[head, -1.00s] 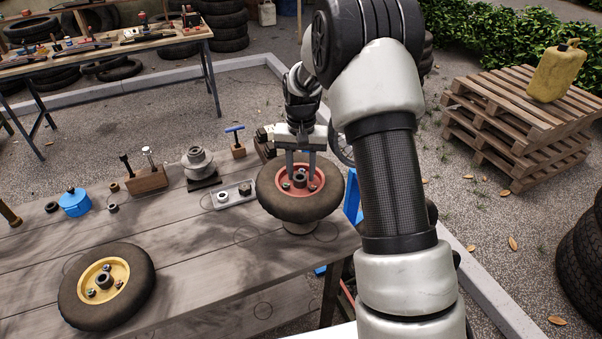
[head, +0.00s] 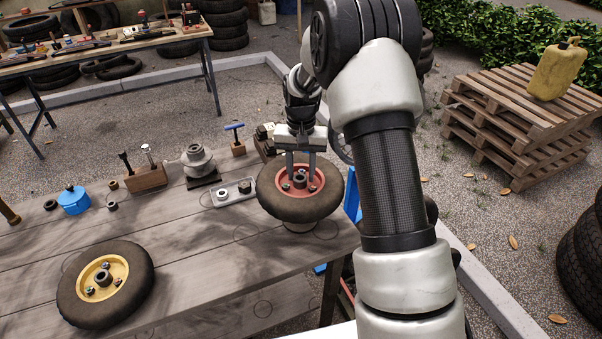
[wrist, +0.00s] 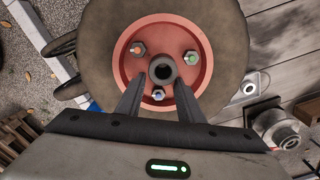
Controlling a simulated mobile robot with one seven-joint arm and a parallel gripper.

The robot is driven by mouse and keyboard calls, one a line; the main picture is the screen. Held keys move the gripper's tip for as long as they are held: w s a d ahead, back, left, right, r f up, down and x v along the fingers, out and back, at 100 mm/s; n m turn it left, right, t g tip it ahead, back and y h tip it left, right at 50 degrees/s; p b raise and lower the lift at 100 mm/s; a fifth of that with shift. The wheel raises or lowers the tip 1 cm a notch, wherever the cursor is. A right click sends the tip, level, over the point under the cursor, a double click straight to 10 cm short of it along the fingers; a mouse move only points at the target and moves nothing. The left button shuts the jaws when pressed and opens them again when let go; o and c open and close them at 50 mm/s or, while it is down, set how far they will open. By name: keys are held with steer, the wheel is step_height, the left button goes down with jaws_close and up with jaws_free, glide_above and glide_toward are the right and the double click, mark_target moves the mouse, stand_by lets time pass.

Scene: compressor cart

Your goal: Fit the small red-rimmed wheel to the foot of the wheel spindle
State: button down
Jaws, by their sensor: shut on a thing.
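The red-rimmed wheel (head: 300,198) has a dark tyre and a red hub with a dark central bore and bolts around it. In the wrist view the wheel (wrist: 205,48) fills the upper middle, and the fingers (wrist: 160,90) flank the central bore. I cannot pick out the wheel spindle for certain.
A yellow-rimmed wheel (head: 105,287) lies at the bench's front left. A grey tray with nuts (head: 228,194), a grey flanged part (head: 198,162), a wooden block with tools (head: 147,178) and a blue pot (head: 74,201) stand along the back. The bench middle is clear.

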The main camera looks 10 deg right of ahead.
steer(key=shift+f+b, duration=2.7)
steer(key=shift+f, duration=1.75)
steer(key=c, duration=1.1)
jaws_free()
steer(key=shift+o, duration=0.6)
steer(key=shift+s+f, duration=0.1)
steer(key=shift+f, duration=0.05)
steer(key=shift+o, duration=0.8)
steer(key=shift+w+r+p, duration=0.15)
steer(key=shift+r+p, duration=0.5)
steer(key=shift+r, duration=0.4)
steer(key=shift+w+r+p, duration=0.1)
steer(key=shift+r+p, duration=0.55)
steer(key=shift+r, duration=0.4)
steer(key=shift+s+r+p, duration=0.15)
steer(key=shift+r+p, duration=0.8)
steer(key=shift+r, duration=0.55)
step_height(320, 180, up, 17)
steer(key=p, duration=0.1)
steer(key=shift+r+p, duration=0.2)
steer(key=shift+p, duration=0.1)
